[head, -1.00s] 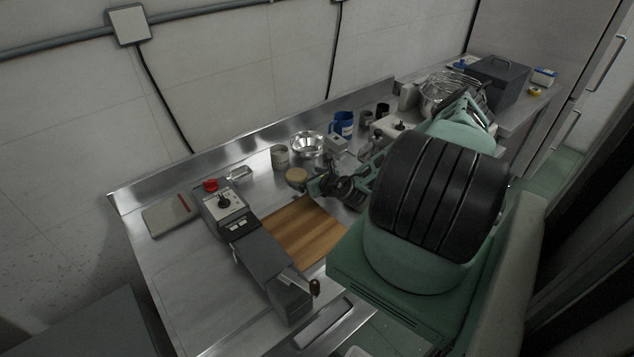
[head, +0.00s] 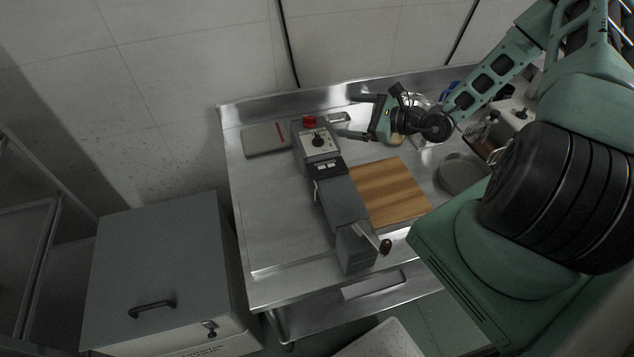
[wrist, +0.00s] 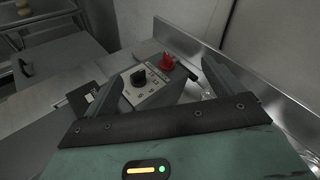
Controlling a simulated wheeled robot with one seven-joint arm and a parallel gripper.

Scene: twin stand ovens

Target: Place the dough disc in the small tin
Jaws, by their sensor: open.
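My gripper (head: 352,116) points left above the back of the steel bench, its fingers apart. In the wrist view my gripper (wrist: 165,78) is open with nothing between its fingers. A small shiny metal tin (head: 339,118) sits at the back of the bench, by the fingertips and partly overlapped by them. In the wrist view a bit of shiny metal shows beside the right finger; I cannot tell if it is the tin. A pale tan round thing (head: 396,141), perhaps the dough disc, shows partly under my gripper's wrist, mostly hidden.
A round grey pan (head: 462,172) is at the right. The bench's left front is clear.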

